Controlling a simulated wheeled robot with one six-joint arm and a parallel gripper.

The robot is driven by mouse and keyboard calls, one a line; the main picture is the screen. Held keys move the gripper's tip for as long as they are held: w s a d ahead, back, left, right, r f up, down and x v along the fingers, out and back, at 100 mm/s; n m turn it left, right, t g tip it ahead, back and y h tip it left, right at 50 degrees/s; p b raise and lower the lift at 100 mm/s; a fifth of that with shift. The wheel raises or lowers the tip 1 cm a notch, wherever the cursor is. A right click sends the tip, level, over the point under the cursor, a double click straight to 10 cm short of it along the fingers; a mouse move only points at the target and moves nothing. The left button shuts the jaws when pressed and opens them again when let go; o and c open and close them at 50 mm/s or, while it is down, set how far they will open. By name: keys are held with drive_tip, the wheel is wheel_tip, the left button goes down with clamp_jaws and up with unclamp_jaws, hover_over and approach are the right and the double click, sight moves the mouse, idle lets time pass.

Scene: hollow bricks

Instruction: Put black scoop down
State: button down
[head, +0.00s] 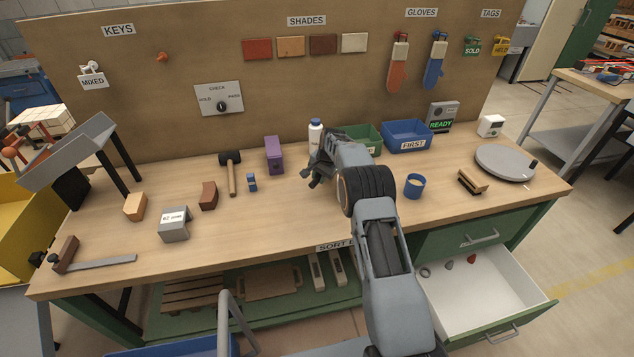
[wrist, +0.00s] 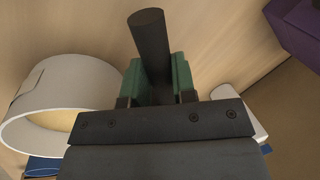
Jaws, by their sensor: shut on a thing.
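My gripper (head: 315,178) hangs over the middle of the bench, in front of the white bottle. In the wrist view its green-padded fingers (wrist: 157,82) are shut on a black, round handle (wrist: 148,45), which I take for the black scoop. The handle points away between the pads. The scoop's other end is hidden by the gripper body. In the head view the scoop cannot be told apart from my dark gripper. Whether it touches the bench is unclear.
A purple box (head: 273,155) and white bottle (head: 315,135) stand nearby. A green bin (head: 368,140) and blue bin (head: 407,135) are behind. A blue cup (head: 414,186) is to the right. A white round rim (wrist: 60,85) is close in the wrist view. Bench front-centre is clear.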

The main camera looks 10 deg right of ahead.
sight(318, 190)
drive_tip(key=shift+w+a+f, duration=0.15)
drive_tip(key=shift+w+f, duration=0.35)
drive_tip(key=shift+f, duration=0.25)
drive_tip(key=x, duration=0.1)
drive_tip(key=b+x, duration=0.1)
drive_tip(key=shift+f, duration=0.35)
drive_tip(key=shift+d+f, duration=0.2)
drive_tip(key=shift+f, duration=0.05)
drive_tip(key=shift+f, duration=0.1)
drive_tip(key=c, duration=0.9)
unclamp_jaws()
drive_tip(key=shift+b, duration=0.3)
drive_tip(key=shift+c, duration=0.2)
